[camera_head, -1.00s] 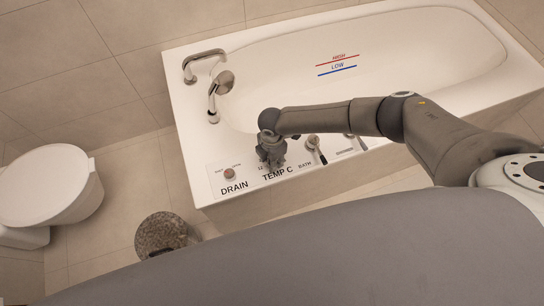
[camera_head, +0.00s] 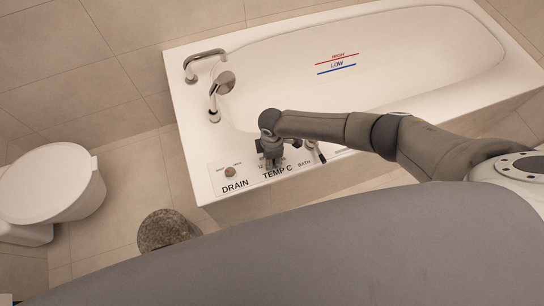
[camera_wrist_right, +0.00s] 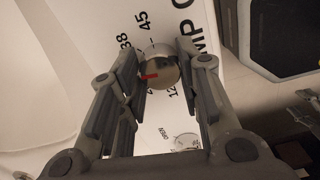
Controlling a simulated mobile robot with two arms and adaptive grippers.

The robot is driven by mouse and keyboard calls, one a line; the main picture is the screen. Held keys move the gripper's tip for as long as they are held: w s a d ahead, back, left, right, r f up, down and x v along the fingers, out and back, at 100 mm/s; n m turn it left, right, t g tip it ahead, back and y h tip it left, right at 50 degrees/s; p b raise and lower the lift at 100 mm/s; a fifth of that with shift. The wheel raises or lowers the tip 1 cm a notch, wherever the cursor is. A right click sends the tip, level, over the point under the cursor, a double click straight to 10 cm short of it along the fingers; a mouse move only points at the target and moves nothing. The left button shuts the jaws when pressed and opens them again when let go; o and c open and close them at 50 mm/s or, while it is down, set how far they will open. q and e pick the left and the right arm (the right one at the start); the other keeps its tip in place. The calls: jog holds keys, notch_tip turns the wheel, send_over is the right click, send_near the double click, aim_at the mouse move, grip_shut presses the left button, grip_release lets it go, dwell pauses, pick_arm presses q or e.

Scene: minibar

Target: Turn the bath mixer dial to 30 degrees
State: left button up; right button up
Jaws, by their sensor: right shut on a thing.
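The bath mixer dial (camera_wrist_right: 160,72) is a round silver knob with a red mark, on the white panel marked TEMP C (camera_head: 278,173). In the wrist view, the numbers 38 and 45 show above it and 12 to its lower right. The red mark points left in that view; the number beside it is partly hidden. My right gripper (camera_head: 273,162) reaches down onto the dial in the head view and hides it there. In the wrist view its two fingers (camera_wrist_right: 157,62) are shut on the dial, one on each side. My left gripper is not in view.
The DRAIN knob (camera_head: 230,172) is left of the dial and a lever (camera_head: 318,152) is right of it, close to my gripper. The white bathtub (camera_head: 420,60) is behind, with a spout (camera_head: 205,55) and hand shower (camera_head: 222,84). A toilet (camera_head: 50,185) and a stool (camera_head: 163,230) stand left.

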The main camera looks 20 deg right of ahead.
jog(key=o, duration=1.1)
jog(key=shift+c, duration=0.2)
notch_tip(320, 180, up, 12)
dwell(0.3)
